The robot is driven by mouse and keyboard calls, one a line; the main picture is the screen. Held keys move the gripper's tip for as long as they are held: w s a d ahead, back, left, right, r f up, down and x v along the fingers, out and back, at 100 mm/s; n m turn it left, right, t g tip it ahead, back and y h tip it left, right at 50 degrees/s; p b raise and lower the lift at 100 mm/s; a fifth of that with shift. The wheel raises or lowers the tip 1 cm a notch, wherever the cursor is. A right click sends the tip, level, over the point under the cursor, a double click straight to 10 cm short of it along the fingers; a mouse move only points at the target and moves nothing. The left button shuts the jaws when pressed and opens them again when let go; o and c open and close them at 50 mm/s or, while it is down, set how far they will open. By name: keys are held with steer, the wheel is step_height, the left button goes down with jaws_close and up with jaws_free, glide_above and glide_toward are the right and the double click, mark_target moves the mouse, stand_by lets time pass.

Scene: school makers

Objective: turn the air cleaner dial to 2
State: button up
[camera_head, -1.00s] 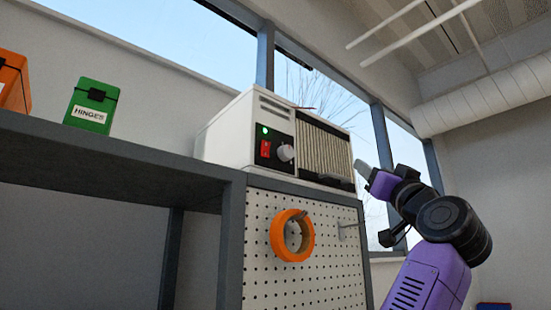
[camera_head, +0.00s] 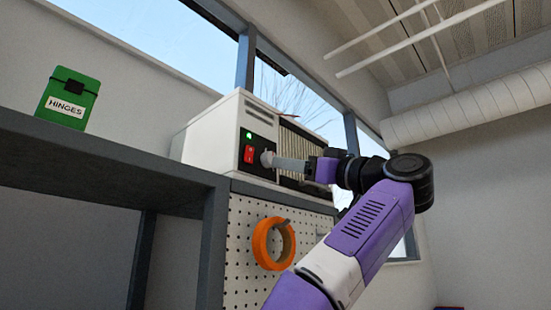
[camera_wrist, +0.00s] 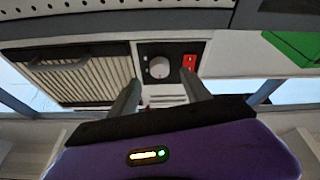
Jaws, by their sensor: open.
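The air cleaner (camera_head: 212,128) is a white box with a pleated grille and a black control panel. Its round grey dial (camera_head: 266,158) sits right of a red switch. In the wrist view the dial (camera_wrist: 159,68) shows upside down, with a light pointer mark; I cannot read the numbers. My gripper (camera_head: 277,161) reaches in from the right, its fingertips close to the dial. In the wrist view my open gripper (camera_wrist: 160,80) has one finger on each side of the dial, with gaps; contact cannot be told.
The red switch (camera_head: 249,154) is beside the dial, under a lit green lamp (camera_head: 249,135). An orange ring (camera_head: 262,245) hangs on the pegboard (camera_head: 240,225) below. A green box labelled HINGES (camera_head: 68,97) stands on the grey shelf (camera_head: 110,150) at left.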

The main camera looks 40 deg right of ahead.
mark_target(269, 159)
steer(key=shift+p+x, duration=1.2)
steer(key=shift+x, duration=1.6)
steer(key=shift+c, duration=0.4)
jaws_close()
